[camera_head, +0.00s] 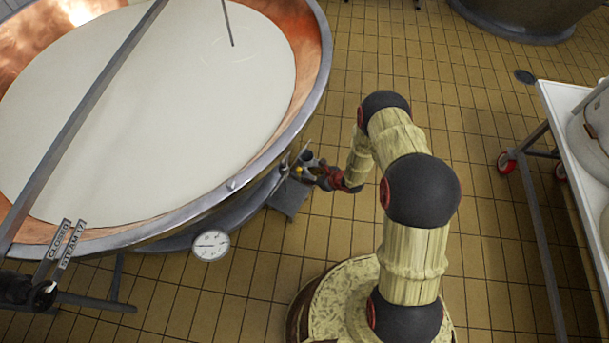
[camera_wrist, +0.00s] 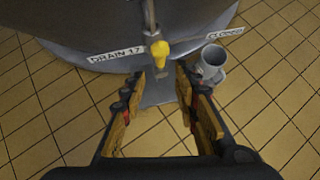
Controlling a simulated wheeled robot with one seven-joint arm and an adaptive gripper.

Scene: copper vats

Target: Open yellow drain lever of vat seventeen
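The yellow drain lever (camera_wrist: 160,50) shows in the wrist view as a yellow knob at the end of a grey rod, beside the label DRAIN 17 (camera_wrist: 115,54). A second label (camera_wrist: 225,33), seemingly reading CLOSED, sits to its right. My gripper (camera_wrist: 160,84) is open, with its two fingers apart and nothing between them. The knob lies just beyond the fingertips, roughly centred between them, and appears untouched. In the head view my gripper (camera_head: 318,172) is at the vat's lower right side, and the lever (camera_head: 299,170) is a tiny yellow spot. The vat (camera_head: 322,75) has a copper inside and holds white liquid.
A grey mug-like metal part (camera_wrist: 211,62) stands close to the right finger. A gauge (camera_head: 211,245) and a STEAM 17 label (camera_head: 72,245) are on the vat's near side. A white wheeled table (camera_head: 565,110) stands at right.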

